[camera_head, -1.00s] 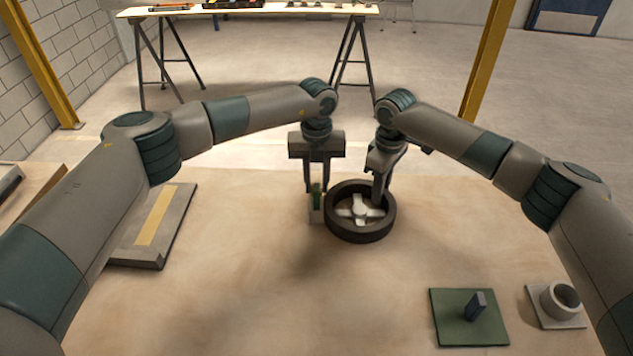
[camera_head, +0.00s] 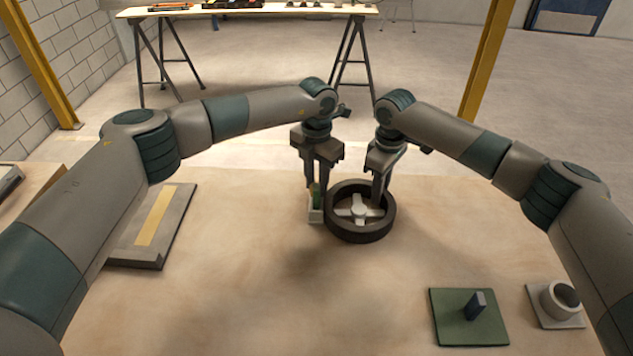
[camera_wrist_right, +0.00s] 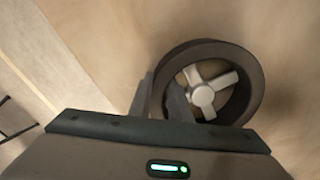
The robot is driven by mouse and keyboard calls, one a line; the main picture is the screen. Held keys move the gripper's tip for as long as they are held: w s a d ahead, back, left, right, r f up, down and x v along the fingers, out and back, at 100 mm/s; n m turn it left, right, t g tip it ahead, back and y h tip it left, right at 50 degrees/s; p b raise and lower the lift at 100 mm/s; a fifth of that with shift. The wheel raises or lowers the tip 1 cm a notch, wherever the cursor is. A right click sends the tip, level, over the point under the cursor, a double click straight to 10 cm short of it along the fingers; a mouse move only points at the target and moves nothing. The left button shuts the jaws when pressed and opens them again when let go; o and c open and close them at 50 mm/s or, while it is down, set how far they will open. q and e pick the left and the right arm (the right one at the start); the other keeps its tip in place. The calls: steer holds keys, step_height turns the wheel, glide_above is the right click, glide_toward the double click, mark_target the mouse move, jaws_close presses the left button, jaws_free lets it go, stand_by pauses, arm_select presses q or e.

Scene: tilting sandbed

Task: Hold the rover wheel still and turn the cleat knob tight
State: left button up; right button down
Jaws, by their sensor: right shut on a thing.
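The rover wheel (camera_head: 360,235) is a dark ring with a pale spoked hub (camera_head: 359,211), lying flat on the table. My right gripper (camera_head: 380,194) is shut on its far right rim in the head view. In the right wrist view the wheel (camera_wrist_right: 257,85) shows beyond the fingers (camera_wrist_right: 160,100), with its rim between them. The green cleat knob (camera_head: 317,197) sits on a small pale block (camera_head: 315,215) close beside the wheel's left side. My left gripper (camera_head: 317,185) points down with its fingers around the knob; whether they press on it cannot be told.
A green plate with an upright dark block (camera_head: 468,333) and a pale plate with a ring (camera_head: 560,302) lie at the front right. A grey panel with a yellow strip (camera_head: 153,225) lies at the left. The table's front middle is clear.

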stand_by(0.3)
arm_select(q)
steer(key=shift+a, duration=0.1)
steer(key=o, duration=0.8)
steer(key=shift+c, duration=0.2)
step_height(320, 180, up, 12)
stand_by(0.3)
